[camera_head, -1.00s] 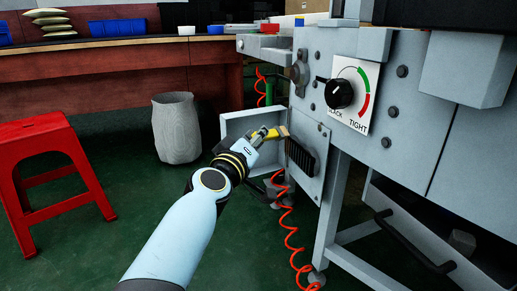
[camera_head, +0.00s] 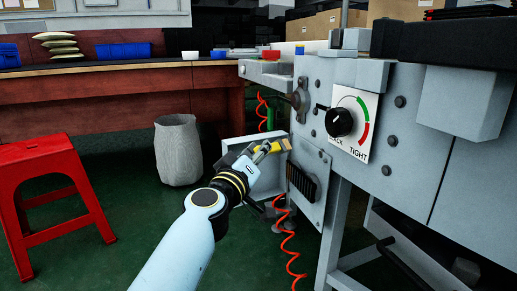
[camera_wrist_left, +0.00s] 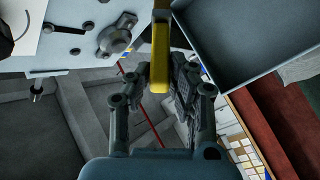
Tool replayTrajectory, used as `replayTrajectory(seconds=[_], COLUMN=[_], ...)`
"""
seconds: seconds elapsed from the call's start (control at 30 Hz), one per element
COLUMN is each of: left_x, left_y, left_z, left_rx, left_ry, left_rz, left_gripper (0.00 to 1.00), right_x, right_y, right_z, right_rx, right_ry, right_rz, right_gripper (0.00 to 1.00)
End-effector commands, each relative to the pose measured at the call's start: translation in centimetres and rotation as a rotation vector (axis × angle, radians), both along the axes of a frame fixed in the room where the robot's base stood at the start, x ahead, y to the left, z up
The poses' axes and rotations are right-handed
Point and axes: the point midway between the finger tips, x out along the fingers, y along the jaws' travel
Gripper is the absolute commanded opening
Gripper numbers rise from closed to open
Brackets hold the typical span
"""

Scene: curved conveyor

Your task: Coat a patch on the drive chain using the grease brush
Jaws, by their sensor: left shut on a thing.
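My left gripper (camera_head: 260,151) is shut on a yellow-handled brush (camera_head: 272,148), held beside the front of the grey machine. The brush also shows in the left wrist view (camera_wrist_left: 160,55), upright between the fingers (camera_wrist_left: 158,88); its far end is cut off by the frame top. A dark ribbed strip (camera_head: 302,181) sits in an opening low on the machine face, just below and right of the brush tip. It may be the drive chain; I cannot tell for sure. The brush looks apart from it. My right gripper is out of view.
A hinged grey cover (camera_head: 237,152) stands open behind my gripper. A tension knob (camera_head: 339,122) is above the opening. A coiled red hose (camera_head: 287,245) hangs below. A red stool (camera_head: 52,175) and a grey bin (camera_head: 178,150) stand left on open green floor.

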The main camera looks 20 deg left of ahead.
Motion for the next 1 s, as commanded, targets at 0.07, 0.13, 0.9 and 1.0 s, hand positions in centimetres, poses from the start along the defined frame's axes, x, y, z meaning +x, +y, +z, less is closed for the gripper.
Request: replayTrajectory(seconds=[0.07,0.13,0.9,1.0], left_x=[-6.2,-5.7,-1.4,-1.2], left_y=[-5.8,-5.4,-2.7,-2.6], left_z=[-8.1,-8.2,-8.4,-8.4], left_rx=[-0.209,-0.210,-0.211,-0.211], left_ry=[0.206,0.205,0.208,0.208], left_rz=[0.021,0.023,0.022,0.022], left_gripper=[0.00,0.00,0.00,0.00], right_x=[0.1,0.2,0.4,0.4], right_y=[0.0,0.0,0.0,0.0], right_z=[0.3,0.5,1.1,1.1], right_rx=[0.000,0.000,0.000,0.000], right_ry=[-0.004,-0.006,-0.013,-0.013], right_rz=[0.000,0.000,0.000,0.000], right_gripper=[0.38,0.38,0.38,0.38])
